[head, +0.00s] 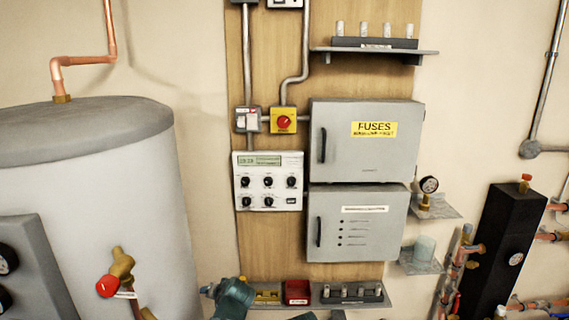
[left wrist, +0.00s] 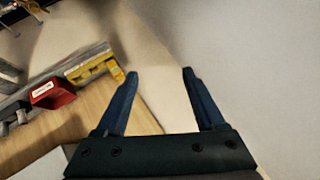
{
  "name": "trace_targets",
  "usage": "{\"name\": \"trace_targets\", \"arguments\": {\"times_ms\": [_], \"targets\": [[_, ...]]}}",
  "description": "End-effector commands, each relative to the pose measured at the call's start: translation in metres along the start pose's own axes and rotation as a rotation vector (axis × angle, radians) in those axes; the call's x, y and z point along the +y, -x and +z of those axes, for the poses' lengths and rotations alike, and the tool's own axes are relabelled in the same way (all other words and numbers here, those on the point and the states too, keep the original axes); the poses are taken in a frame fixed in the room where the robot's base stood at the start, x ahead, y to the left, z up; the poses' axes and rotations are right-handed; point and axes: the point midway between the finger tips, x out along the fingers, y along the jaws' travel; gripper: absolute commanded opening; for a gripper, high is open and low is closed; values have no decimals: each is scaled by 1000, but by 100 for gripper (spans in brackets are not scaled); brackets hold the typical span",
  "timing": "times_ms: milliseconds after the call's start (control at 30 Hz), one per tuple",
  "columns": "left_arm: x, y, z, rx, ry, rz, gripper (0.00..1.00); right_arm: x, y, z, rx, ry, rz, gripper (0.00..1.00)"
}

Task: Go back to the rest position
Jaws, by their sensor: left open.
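My left gripper (left wrist: 160,73) is open in the left wrist view, its two dark blue fingers apart with nothing between them. Behind the fingers is a pale, blank wall surface. The left fingertip is close in the picture to the end of the shelf with the yellow part (left wrist: 92,66) and the red box (left wrist: 53,92); I cannot tell the gap in depth. In the head view, teal parts of my own arm show at the bottom edge, in front of the lower shelf. The fingers are not clear there. My right gripper does not show.
A grey lower shelf (head: 373,305) carries a yellow part (head: 267,296), a red box (head: 297,292) and a dark fuse strip. Above it are two grey cabinets (head: 365,139) and a white control panel (head: 268,181). A large grey tank (head: 95,190) stands left; a black manifold (head: 512,240) stands right.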

Motion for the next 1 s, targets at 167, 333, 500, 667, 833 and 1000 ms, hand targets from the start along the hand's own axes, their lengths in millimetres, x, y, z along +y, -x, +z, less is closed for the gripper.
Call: {"name": "trace_targets", "arguments": {"times_ms": [167,333,500,667,833,1000], "targets": [[14,14,85,-271,79,176,71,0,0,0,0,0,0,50],[33,37,131,-436,111,330,71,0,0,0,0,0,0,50],[49,63,163,-556,125,476,71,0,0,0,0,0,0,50],[69,86,173,-606,85,552,71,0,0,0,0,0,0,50],[93,106,175,-610,-7,556,71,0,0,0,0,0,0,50],[117,129,180,-613,-109,559,71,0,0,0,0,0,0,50]]}}
